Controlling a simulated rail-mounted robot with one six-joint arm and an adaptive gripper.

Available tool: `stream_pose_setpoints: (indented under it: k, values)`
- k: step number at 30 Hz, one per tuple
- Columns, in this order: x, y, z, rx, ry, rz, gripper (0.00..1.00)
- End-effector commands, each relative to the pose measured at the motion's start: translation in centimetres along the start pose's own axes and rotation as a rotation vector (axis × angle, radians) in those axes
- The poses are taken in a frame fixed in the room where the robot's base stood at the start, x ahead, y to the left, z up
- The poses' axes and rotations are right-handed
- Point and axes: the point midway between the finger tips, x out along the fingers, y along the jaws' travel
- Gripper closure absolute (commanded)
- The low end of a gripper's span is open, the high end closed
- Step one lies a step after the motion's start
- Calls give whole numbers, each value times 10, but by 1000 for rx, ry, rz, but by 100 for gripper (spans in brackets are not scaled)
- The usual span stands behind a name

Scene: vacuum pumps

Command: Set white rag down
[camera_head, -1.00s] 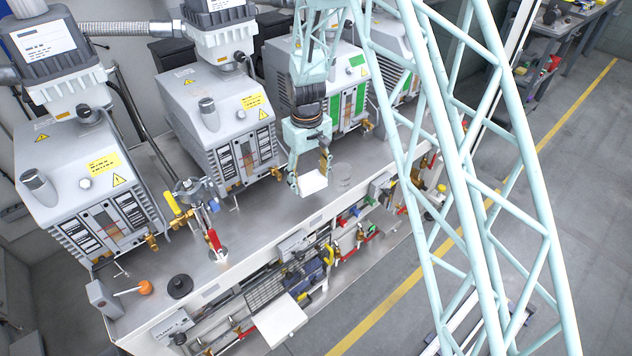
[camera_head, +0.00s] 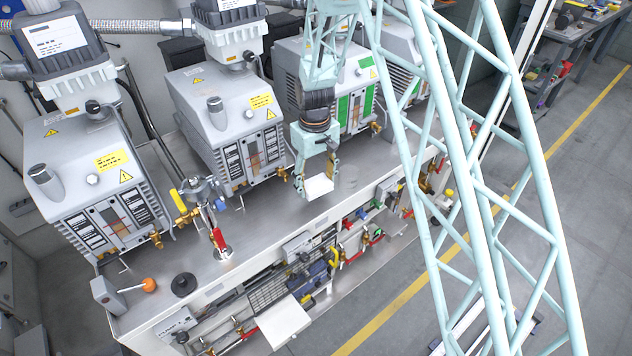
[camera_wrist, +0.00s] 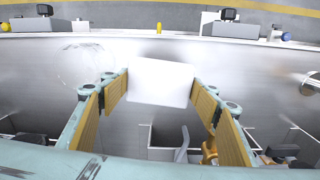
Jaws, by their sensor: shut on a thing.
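The white rag (camera_head: 319,186) is a flat white piece at the tips of my gripper (camera_head: 318,180). In the wrist view the rag (camera_wrist: 160,82) is between the two fingers of my gripper (camera_wrist: 160,88), which are shut on it. The metal bench top (camera_head: 255,222) lies under the rag in the head view. The rag looks close to this surface, but I cannot tell whether it touches it.
Grey vacuum pumps (camera_head: 225,125) stand along the back of the bench. A valve with a red handle (camera_head: 218,238) and an orange knob (camera_head: 149,285) are at the left. Valves and fittings (camera_head: 365,220) line the front below the bench edge. Bare bench lies left of my gripper.

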Motion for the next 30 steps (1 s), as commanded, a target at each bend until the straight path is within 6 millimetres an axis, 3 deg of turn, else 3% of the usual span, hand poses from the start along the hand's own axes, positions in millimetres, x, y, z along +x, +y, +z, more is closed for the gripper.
stream_pose_setpoints:
  k: [15, 30]
  values:
    - [32, -1, 0, 0, -1, 0, 55]
    - [35, -1, 0, 0, 0, 0, 55]
